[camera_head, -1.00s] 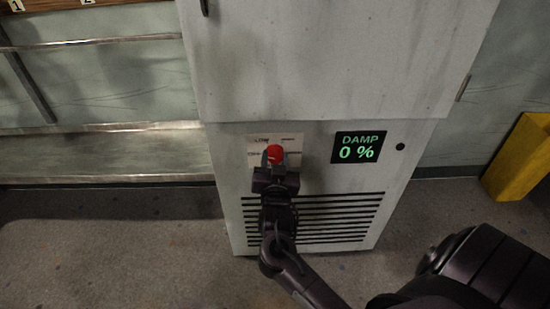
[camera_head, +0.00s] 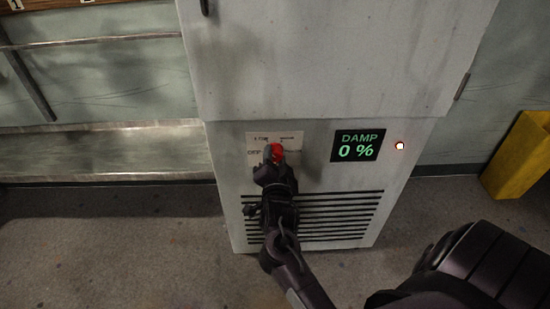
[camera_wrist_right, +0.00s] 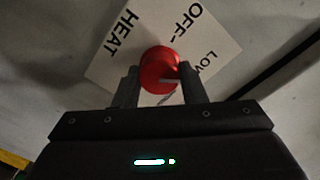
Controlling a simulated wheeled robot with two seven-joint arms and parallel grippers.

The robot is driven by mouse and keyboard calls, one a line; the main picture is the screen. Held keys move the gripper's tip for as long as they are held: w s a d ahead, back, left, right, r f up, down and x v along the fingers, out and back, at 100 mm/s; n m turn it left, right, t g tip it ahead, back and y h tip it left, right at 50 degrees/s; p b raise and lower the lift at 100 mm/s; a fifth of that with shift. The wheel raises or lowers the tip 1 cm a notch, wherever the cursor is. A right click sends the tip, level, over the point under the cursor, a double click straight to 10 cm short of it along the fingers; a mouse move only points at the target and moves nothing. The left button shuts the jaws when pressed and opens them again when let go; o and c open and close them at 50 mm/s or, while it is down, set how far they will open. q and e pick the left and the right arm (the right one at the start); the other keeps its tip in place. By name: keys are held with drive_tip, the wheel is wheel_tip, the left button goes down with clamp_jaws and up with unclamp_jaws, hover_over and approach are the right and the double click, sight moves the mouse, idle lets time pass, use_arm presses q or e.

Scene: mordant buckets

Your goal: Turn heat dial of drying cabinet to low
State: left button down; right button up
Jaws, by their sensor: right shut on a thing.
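The drying cabinet (camera_head: 315,75) is a tall grey cabinet in the middle of the head view. Its red heat dial (camera_head: 277,151) sits on a white label plate (camera_head: 292,139) on the lower panel. In the right wrist view the dial (camera_wrist_right: 160,68) has a pale pointer mark at its lower right, toward the word LOW; OFF and HEAT also show on the plate (camera_wrist_right: 118,50). My right gripper (camera_head: 275,160) is shut on the dial, one finger on each side, and appears rolled. My left gripper is not in view.
A black display (camera_head: 358,146) reads DAMP 0 %. A small round lamp (camera_head: 400,146) right of it glows. Vent slots (camera_head: 335,215) lie below. A yellow object (camera_head: 522,155) stands at the right, and metal shelves (camera_head: 100,130) are at the left.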

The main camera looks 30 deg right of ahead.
idle(0.3)
drive_tip(key=o, duration=1)
